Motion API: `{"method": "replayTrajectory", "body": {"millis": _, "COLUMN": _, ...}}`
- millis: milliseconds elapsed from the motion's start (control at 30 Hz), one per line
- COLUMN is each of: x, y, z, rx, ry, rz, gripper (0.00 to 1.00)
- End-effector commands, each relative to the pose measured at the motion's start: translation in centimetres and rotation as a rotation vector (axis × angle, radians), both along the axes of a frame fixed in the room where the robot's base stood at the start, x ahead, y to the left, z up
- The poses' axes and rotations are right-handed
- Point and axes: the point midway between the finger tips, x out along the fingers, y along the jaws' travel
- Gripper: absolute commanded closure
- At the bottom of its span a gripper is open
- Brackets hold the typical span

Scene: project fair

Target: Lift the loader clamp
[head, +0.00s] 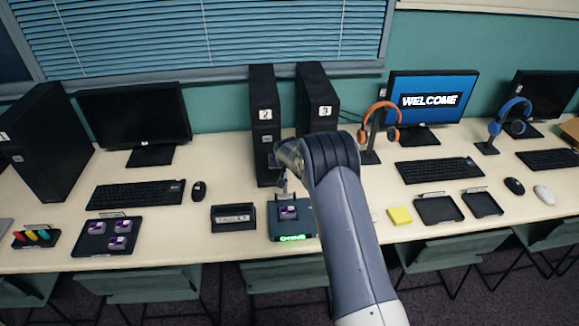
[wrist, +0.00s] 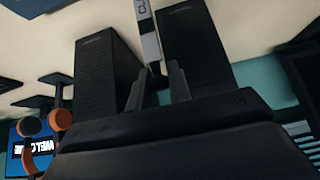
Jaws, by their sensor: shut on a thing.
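The loader (head: 274,228) is a dark teal box with a lit green label on its front, near the front edge of the table. A purple and white block (head: 288,212) sits on its top. My gripper (head: 282,186) is just above the loader's back side, partly covered by my arm. In the wrist view my gripper's two fingers (wrist: 156,90) are close together, shut on a small part between them. I take this part to be the loader clamp; its shape and its exact angle are mostly hidden.
Two black computer towers (head: 262,120) (head: 318,95) stand close behind my gripper. A black box (head: 233,218) with a label is left of the loader. A yellow block (head: 400,216) and black trays (head: 438,210) lie to the right. Orange headphones (head: 381,107) hang on a stand.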

Motion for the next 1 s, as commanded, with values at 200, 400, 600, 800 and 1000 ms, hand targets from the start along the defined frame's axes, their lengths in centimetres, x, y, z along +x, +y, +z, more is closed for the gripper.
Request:
{"method": "replayTrajectory", "body": {"millis": 200, "x": -0.34, "y": -0.01, "z": -0.42, "rx": -0.003, "ry": 0.017, "rz": -0.002, "gripper": 1.0}}
{"method": "replayTrajectory", "body": {"millis": 400, "x": -0.37, "y": -0.01, "z": -0.48, "rx": -0.003, "ry": 0.018, "rz": -0.002, "gripper": 0.8}}
{"method": "replayTrajectory", "body": {"millis": 600, "x": -0.26, "y": 0.02, "z": -0.33, "rx": -0.002, "ry": 0.013, "rz": -0.001, "gripper": 0.64}}
{"method": "replayTrajectory", "body": {"millis": 800, "x": -0.19, "y": 0.06, "z": -0.22, "rx": -0.001, "ry": 0.01, "rz": -0.001, "gripper": 0.61}}
{"method": "replayTrajectory", "body": {"millis": 1000, "x": -0.38, "y": 0.09, "z": 0.27, "rx": -0.001, "ry": 0.007, "rz": -0.001, "gripper": 0.61}}
